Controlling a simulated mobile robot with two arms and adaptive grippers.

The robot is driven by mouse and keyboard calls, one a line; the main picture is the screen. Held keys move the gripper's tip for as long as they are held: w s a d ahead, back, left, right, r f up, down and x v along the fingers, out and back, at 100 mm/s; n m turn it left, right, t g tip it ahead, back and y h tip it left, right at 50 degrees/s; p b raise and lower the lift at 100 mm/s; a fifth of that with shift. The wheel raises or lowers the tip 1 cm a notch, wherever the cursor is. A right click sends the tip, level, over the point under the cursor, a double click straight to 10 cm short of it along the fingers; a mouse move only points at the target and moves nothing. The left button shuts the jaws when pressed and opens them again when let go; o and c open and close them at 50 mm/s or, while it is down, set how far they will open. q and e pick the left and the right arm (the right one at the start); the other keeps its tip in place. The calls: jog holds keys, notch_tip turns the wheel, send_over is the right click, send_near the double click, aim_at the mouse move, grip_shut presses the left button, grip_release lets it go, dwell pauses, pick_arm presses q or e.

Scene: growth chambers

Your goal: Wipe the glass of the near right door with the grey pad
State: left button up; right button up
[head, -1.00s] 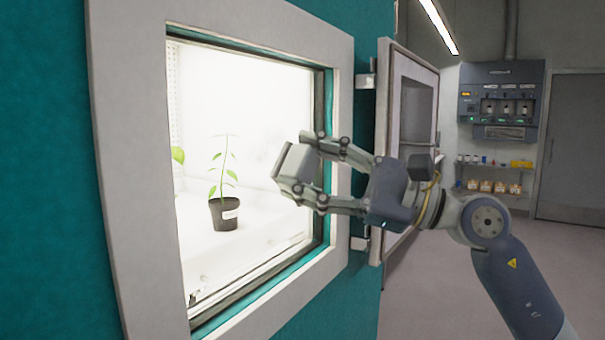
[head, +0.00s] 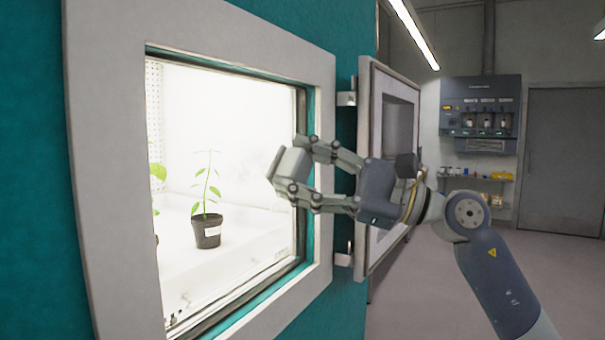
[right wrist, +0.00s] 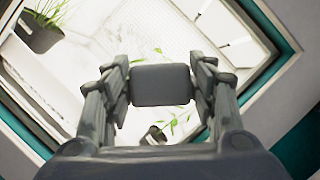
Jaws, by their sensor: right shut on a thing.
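The grey pad (head: 292,164) is a small block held between the fingertips of my right gripper (head: 300,172). It also shows in the right wrist view (right wrist: 161,85), with a finger on each side. The gripper is shut on it, in front of the right side of the bright chamber opening. The door (head: 374,100) stands swung open at the right of the opening, a light frame around a darker pane (head: 402,118). My right gripper and arm cover part of the door. Whether the pad touches anything cannot be told. My left gripper is not in view.
Inside the chamber, a potted seedling (head: 207,232) stands on the white floor; another plant (head: 157,172) is partly cut off. A pale frame (head: 110,150) surrounds the opening. Hinges (head: 346,98) join the door side. A wall dispenser (head: 481,115) and open floor lie beyond.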

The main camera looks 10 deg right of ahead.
jog(key=shift+s+a+f+b, duration=0.1)
jog(key=shift+s+a+b, duration=0.05)
jog(key=shift+s+a, duration=0.8)
jog(key=shift+s+a+f+b, duration=0.15)
jog(key=shift+s+a, duration=0.5)
jog(key=shift+s, duration=0.55)
jog(key=shift+s+a+r, duration=0.1)
jog(key=shift+s+a, duration=0.75)
jog(key=shift+s, duration=0.35)
jog(key=shift+s+a+r, duration=0.1)
jog(key=shift+s+a, duration=0.75)
jog(key=shift+s, duration=0.3)
jog(key=s+d+b, duration=0.4)
jog(key=s+d, duration=0.1)
jog(key=d, duration=0.2)
jog(key=shift+s+d, duration=0.15)
